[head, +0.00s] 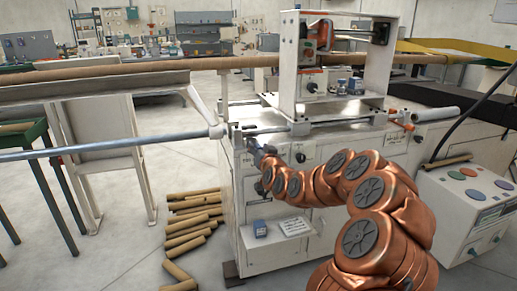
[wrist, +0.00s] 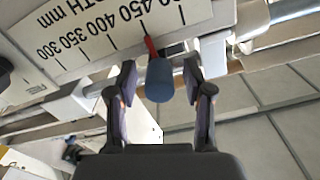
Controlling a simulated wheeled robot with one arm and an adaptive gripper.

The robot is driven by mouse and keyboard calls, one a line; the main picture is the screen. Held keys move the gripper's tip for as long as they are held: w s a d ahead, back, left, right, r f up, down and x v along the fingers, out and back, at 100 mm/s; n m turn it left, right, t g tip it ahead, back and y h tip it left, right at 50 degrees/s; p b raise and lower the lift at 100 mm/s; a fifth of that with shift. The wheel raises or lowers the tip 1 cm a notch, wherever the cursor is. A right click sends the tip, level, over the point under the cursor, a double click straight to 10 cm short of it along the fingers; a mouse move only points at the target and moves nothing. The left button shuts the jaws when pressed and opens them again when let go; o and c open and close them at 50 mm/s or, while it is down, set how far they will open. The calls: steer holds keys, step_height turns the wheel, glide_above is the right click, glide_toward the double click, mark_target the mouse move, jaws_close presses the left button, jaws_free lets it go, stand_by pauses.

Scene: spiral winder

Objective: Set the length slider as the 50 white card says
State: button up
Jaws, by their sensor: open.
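The length slider's blue-grey knob (wrist: 159,80) with a red pointer (wrist: 151,46) shows in the wrist view, on a rail below a white length scale (wrist: 85,42) in mm. The pointer is close to the 450 mark; the exact reading is unclear. My gripper (wrist: 160,73) is open, with one finger on each side of the knob and visible gaps. In the head view my gripper (head: 256,148) is at the machine's front left corner, hiding the knob. A white card (head: 294,226) lies on the machine's lower front ledge; its writing is too small to read.
A long grey bar (head: 110,145) extends left from the machine. Cardboard tubes (head: 190,220) lie on the floor left of the cabinet. A control box with coloured buttons (head: 470,200) stands at right.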

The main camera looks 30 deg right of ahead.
steer(key=shift+s, duration=0.1)
steer(key=s+a, duration=0.2)
steer(key=s, duration=0.9)
steer(key=shift+s, duration=0.3)
stand_by(0.5)
